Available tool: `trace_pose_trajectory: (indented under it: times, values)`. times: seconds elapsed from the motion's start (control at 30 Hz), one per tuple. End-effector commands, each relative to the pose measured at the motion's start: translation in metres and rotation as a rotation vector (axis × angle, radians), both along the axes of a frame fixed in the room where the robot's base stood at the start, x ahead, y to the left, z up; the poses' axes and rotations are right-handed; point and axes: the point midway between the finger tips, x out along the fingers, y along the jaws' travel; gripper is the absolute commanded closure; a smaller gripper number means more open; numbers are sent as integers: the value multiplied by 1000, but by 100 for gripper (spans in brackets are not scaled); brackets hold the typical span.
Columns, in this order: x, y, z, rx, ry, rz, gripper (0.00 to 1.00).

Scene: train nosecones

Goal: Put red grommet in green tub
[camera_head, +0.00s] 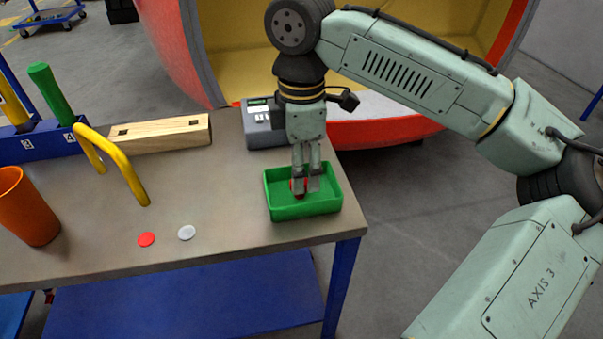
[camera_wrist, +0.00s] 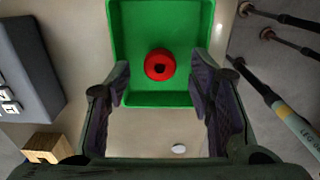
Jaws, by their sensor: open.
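The green tub (camera_head: 305,208) stands near the right end of the workbench. It also shows in the wrist view (camera_wrist: 125,60). The red grommet (camera_wrist: 160,65), a ring with a dark centre hole, lies inside the tub near its lower wall in the wrist view. In the head view the grommet (camera_head: 298,187) is partly hidden behind my fingers. My gripper (camera_head: 306,188) points down over the tub. In the wrist view its fingers (camera_wrist: 165,85) are spread wide, with nothing held between them.
A grey box with buttons (camera_head: 262,128) stands behind the tub. A wooden block (camera_head: 160,135), a yellow handle (camera_head: 125,165) and an orange cup (camera_head: 28,208) are to the left. A red disc (camera_head: 146,239) and white disc (camera_head: 186,232) lie at the front. Bare bench surrounds them.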

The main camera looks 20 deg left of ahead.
Motion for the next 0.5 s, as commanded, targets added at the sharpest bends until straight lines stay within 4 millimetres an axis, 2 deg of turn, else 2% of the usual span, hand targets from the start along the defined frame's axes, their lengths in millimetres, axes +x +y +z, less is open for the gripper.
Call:
trace_pose_trajectory:
  times: [0.3, 0.5]
  values:
    - [0, 1, 69, 1, -2, 0, 51]
    - [0, 0, 95, -1, -2, 0, 51]
